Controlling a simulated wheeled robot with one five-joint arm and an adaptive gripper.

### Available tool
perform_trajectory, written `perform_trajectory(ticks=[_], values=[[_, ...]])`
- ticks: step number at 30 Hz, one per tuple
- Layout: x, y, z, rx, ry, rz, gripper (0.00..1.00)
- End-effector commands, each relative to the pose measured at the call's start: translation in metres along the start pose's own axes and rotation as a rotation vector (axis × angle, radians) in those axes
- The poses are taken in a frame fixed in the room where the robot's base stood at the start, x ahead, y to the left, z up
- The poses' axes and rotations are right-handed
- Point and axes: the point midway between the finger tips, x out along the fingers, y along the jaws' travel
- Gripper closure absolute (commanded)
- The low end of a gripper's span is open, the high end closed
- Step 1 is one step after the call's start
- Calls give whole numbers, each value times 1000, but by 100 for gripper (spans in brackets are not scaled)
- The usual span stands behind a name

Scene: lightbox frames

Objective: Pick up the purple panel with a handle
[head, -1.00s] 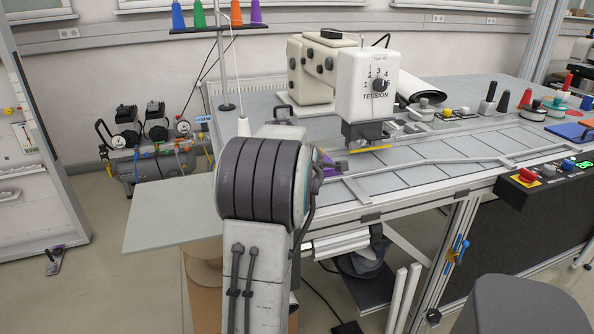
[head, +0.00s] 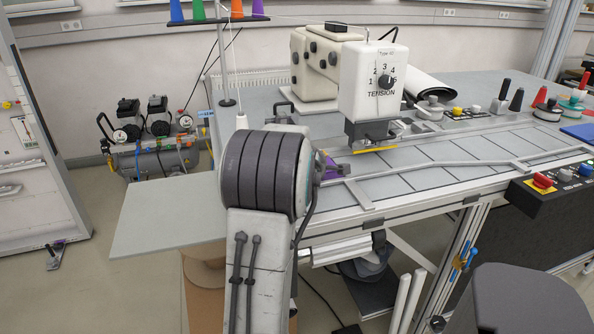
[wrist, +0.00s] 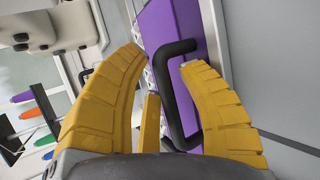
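The purple panel (wrist: 158,25) fills the upper middle of the wrist view, running diagonally. The fingers are apart, one on each side of the handle, so my gripper is open. I cannot tell whether the right finger touches the handle. In the head view only a small purple part of the panel (head: 331,164) shows on the table, just right of my arm. My arm hides the gripper and most of the panel there.
A white sewing machine (head: 374,70) stands on the grey table behind my arm. A thread stand with coloured cones (head: 237,10) is at the back. Metal rails (head: 430,160) cross the table to the right. A control box with a red button (head: 543,181) is at the front right.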

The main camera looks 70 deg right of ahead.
Motion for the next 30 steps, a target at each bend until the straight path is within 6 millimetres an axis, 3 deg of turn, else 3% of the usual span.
perform_trajectory(ticks=[11,24,30], values=[[0,0,0,0,0,-1,100],[-1,2,0,1,0,2,100],[-10,18,5,1,-1,5,100]])
